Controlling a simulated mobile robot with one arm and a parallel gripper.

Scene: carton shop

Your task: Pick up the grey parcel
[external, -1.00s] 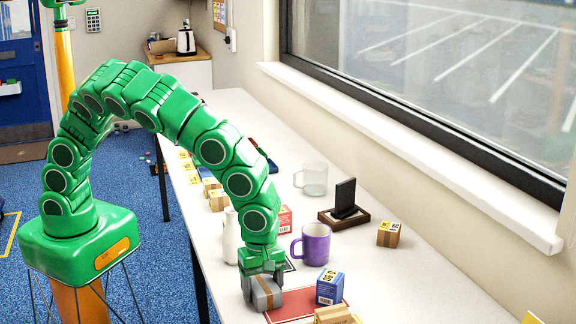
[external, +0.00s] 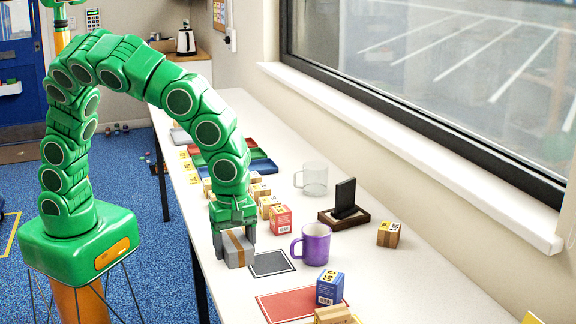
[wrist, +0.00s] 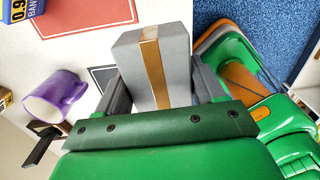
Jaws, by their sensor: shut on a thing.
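The grey parcel (external: 236,249) is a small grey box with a brown tape strip around it. My gripper (external: 234,228) points down over it near the table's left edge, with its fingers on either side. In the wrist view the parcel (wrist: 135,65) sits between the two fingers (wrist: 156,92), which are shut on it. I cannot tell for sure whether its underside touches the table.
A dark grey mat (external: 271,263) lies beside the parcel, and a red mat (external: 290,304) lies nearer. A purple mug (external: 314,245), a blue box (external: 329,287) and a red box (external: 281,219) stand to the right. Several cartons and coloured trays (external: 249,148) are farther back.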

